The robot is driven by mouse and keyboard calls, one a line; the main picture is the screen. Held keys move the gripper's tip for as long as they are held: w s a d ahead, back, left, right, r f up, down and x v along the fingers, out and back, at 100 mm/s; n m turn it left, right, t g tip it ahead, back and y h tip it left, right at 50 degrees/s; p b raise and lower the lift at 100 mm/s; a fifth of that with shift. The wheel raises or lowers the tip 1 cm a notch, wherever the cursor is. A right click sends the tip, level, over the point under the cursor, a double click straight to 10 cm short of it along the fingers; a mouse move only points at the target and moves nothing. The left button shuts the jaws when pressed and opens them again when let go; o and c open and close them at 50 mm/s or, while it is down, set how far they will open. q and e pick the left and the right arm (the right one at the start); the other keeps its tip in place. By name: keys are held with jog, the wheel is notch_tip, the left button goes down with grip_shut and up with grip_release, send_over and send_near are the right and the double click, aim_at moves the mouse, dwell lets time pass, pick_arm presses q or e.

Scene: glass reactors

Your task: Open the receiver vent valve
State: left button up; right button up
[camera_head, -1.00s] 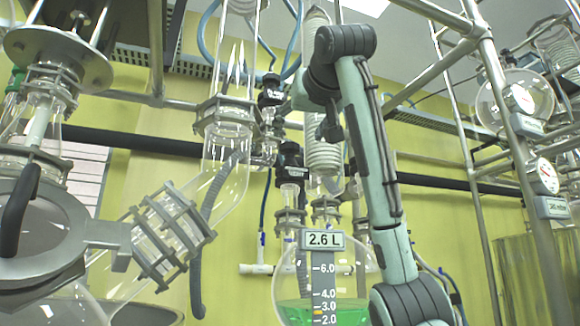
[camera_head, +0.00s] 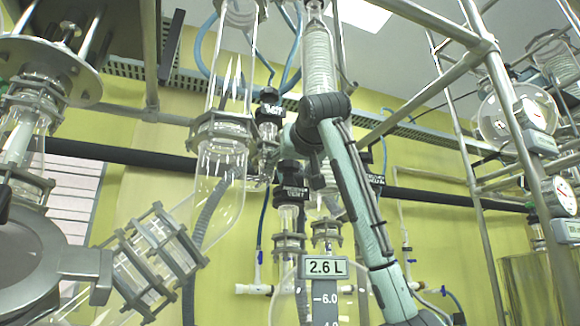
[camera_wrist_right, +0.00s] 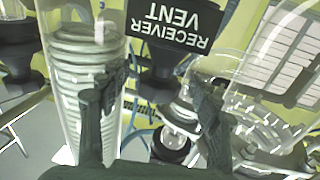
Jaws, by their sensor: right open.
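The receiver vent valve (camera_wrist_right: 160,80) is a black knob-like part under a black label reading RECEIVER VENT, which shows upside down in the right wrist view. My right gripper (camera_wrist_right: 155,115) is open, with one dark finger on each side of the black part in the picture. I cannot tell whether they touch it. In the head view my right gripper (camera_head: 274,139) is small and partly hidden among glassware. My left gripper is out of view.
A glass coil condenser (camera_wrist_right: 85,80) stands close beside one finger. A receiver flask with a 2.6 L display (camera_head: 325,267) is below. Metal frame tubes (camera_head: 490,110) are at the right.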

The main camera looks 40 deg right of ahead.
jog(key=shift+c, duration=0.2)
jog(key=c, duration=1.1)
jog(key=n+y, duration=0.1)
jog(key=n+t+y, duration=0.1)
jog(key=y, duration=0.1)
jog(key=n+y, duration=0.1)
jog(key=y, duration=0.1)
jog(key=shift+d, duration=0.3)
jog(key=shift+d+n+y, duration=0.2)
jog(key=shift+n+y, duration=2)
jog(key=shift+y, duration=1)
jog(key=shift+y, duration=0.3)
